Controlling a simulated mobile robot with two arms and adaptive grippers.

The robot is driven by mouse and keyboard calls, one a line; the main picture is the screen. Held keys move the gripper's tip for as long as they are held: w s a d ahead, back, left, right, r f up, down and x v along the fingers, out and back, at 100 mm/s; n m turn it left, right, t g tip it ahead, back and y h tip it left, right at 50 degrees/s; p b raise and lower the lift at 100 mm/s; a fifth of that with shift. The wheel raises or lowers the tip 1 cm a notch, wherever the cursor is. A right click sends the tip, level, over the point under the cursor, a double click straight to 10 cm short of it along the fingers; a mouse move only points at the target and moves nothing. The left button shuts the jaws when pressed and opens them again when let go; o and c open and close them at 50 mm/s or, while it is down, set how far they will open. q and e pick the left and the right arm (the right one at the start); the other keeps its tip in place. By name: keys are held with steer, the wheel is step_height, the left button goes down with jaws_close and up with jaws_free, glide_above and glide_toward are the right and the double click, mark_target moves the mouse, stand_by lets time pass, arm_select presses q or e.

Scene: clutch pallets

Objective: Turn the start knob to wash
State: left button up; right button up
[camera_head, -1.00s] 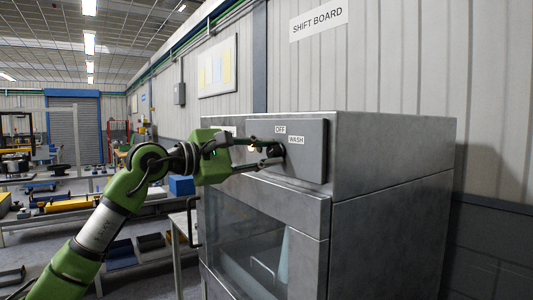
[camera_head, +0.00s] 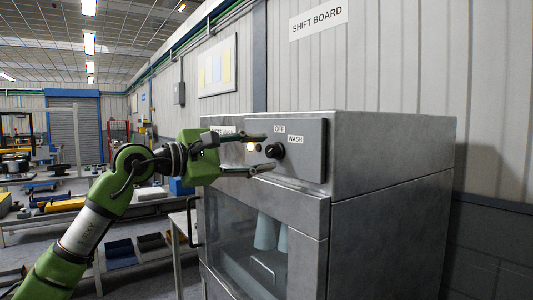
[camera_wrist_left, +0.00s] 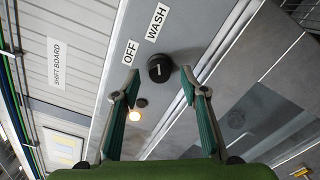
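The start knob (camera_head: 275,150) is black and round, on the dark panel at the machine's upper front; it also shows in the left wrist view (camera_wrist_left: 159,69). Its short white mark seems to point towards the WASH label (camera_wrist_left: 157,22), not the OFF label (camera_wrist_left: 130,52); the exact angle is hard to tell. My left gripper (camera_head: 265,153) is open and empty, its fingertips apart on either side of the knob's line and seemingly just short of it. In the left wrist view the knob stands clear between the fingertips (camera_wrist_left: 158,76). My right gripper is out of view.
A lit lamp (camera_head: 251,147) sits beside the knob. The grey machine (camera_head: 390,200) has a glass door with a handle (camera_head: 192,222); pale cups (camera_head: 265,232) show inside. A table with trays stands left, behind my arm.

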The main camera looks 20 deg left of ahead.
arm_select(q)
steer(key=v, duration=0.9)
steer(key=shift+s+a, duration=0.25)
steer(key=shift+s, duration=0.05)
